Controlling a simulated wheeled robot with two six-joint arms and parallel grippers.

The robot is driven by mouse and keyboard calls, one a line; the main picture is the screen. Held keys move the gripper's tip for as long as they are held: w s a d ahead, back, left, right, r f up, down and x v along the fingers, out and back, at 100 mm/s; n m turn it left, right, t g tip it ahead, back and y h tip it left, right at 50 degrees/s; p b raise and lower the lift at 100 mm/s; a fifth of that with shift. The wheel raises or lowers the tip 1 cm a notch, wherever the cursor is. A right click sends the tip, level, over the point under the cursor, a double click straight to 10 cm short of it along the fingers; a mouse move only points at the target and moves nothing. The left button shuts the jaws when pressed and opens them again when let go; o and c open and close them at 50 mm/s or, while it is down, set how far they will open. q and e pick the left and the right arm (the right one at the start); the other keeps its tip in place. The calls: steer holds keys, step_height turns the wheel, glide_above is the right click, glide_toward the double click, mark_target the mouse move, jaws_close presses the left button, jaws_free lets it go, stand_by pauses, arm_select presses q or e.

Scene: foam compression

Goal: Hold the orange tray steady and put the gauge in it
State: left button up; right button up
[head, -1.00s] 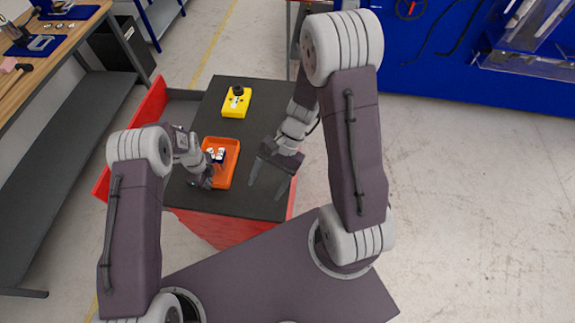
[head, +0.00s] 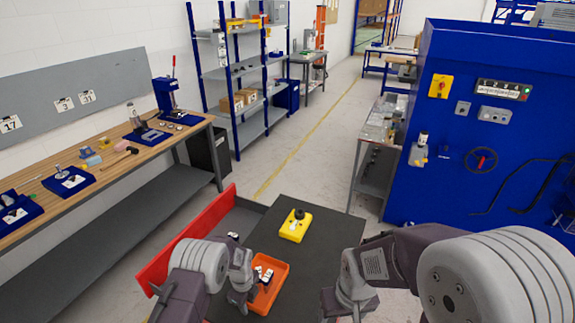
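The orange tray (head: 281,271) lies on the dark top of the red cart. Small white and dark blue pieces (head: 263,274) lie in it; I cannot tell whether one is the gauge. My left gripper (head: 240,304) is at the tray's left side, pointing down; its fingers are too small and covered to show whether they grip the wall. My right gripper (head: 341,317) is to the right of the tray, apart from it. Its fingers are spread and look empty, with their tips cut off by the lower picture edge.
A yellow box (head: 295,226) with a black knob stands behind the tray on the cart top (head: 325,230). A workbench (head: 110,160) stands left and a blue machine (head: 480,120) right.

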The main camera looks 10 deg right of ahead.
arm_select(q)
steer(key=w+a+r+n+t+b, duration=0.1)
steer(key=a+r+b, duration=0.15)
steer(key=r, duration=0.45)
steer(key=w+a+r+b, duration=0.1)
steer(key=w+r+b, duration=0.15)
steer(key=r, duration=0.35)
steer(key=s+a+f+n+b, duration=0.2)
steer(key=s+a+n+b, duration=0.2)
steer(key=s+n, duration=0.7)
steer(key=s+a+f+n+b, duration=0.2)
steer(key=s+a+n+b, duration=0.3)
steer(key=s+n, duration=0.6)
steer(key=shift+s+n, duration=0.35)
steer(key=shift+n, duration=0.65)
